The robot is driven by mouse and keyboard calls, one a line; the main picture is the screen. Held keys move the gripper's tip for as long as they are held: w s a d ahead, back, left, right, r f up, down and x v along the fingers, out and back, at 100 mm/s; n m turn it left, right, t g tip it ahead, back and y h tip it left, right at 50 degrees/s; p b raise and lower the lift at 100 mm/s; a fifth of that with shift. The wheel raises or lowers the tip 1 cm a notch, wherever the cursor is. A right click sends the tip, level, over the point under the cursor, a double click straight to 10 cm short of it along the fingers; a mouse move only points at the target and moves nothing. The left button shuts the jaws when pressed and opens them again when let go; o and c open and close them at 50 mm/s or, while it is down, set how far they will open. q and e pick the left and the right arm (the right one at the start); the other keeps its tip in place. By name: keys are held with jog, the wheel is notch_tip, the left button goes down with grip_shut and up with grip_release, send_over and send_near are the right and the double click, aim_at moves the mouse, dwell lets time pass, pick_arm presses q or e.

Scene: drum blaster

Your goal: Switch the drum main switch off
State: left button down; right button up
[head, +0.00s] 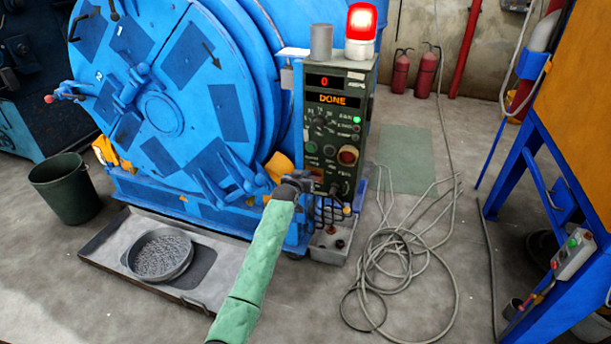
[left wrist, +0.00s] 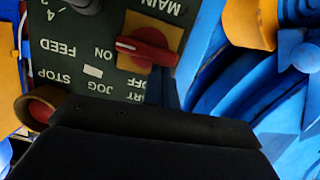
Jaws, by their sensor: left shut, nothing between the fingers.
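The drum main switch (left wrist: 150,48) is a red rotary knob on a yellow plate, seen upside down in the left wrist view. Its white-marked end points toward the ON label; the OFF label is also visible close by. My left gripper (left wrist: 163,88) is shut and empty, its tip right by the knob; I cannot tell whether they touch. In the head view my left gripper (head: 302,180) is at the lower left of the dark green control panel (head: 336,80) and hides the switch there. The panel displays 0 and DONE. My right gripper is not in view.
The blue drum (head: 160,100) stands left of the panel. A red beacon (head: 361,25), lit, and a grey cup (head: 321,42) are on top. Loose cable (head: 400,245) lies on the floor at right. A tray (head: 100,262) with a round sieve (head: 158,254) lies in front.

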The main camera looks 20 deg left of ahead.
pick_arm(q)
jog(key=shift+a+f+n+h, duration=0.2)
jog(key=shift+n+h, duration=0.1)
jog(key=shift+n, duration=0.2)
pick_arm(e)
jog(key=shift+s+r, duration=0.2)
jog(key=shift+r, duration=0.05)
